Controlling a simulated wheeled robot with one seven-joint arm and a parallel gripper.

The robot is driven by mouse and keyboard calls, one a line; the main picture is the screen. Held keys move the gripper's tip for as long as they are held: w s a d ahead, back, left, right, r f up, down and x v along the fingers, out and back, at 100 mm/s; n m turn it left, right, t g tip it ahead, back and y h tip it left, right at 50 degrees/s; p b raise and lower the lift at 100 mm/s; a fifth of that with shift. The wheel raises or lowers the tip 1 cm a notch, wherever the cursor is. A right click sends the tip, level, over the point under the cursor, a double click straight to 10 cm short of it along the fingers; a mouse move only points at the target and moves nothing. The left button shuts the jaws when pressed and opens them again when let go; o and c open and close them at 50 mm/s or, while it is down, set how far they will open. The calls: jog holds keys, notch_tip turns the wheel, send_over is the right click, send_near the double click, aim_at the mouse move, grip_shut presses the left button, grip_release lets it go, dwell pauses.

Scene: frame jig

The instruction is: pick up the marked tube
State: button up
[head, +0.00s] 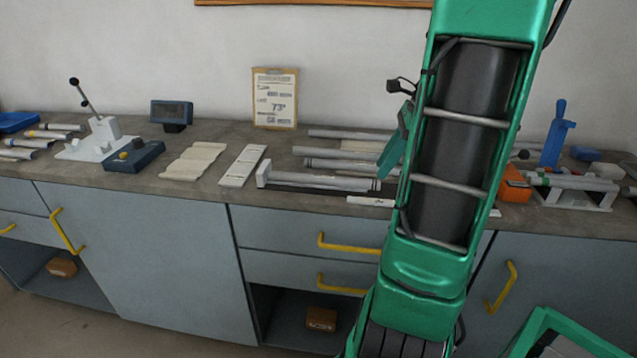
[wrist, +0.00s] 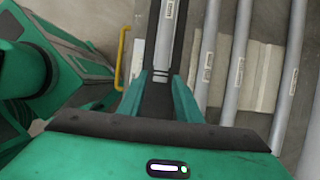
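A grey tube (wrist: 165,35) with a white label and dark bands near its close end lies along a dark strip (wrist: 158,105) in the wrist view. The banded tube at the front of the rack in the head view (head: 325,181) appears to be the same one. My gripper (wrist: 160,86) is open, its two green fingers apart on either side of the strip, around the tube's banded end. Nothing is clearly gripped. I cannot tell how high the fingertips are above the tube. In the head view my green arm hides most of the gripper.
Several other tubes (wrist: 238,60) lie parallel to the right in the wrist view. A white block (head: 263,173) stands at the front tube's left end. A clipboard (head: 275,98) leans on the wall. A blue clamp stand (head: 556,135) and orange box (head: 514,185) are right of my arm.

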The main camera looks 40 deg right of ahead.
aim_at(375, 181)
jog(key=shift+x, duration=2.75)
jog(key=shift+d, duration=0.15)
jog(key=shift+w, duration=0.1)
grip_shut()
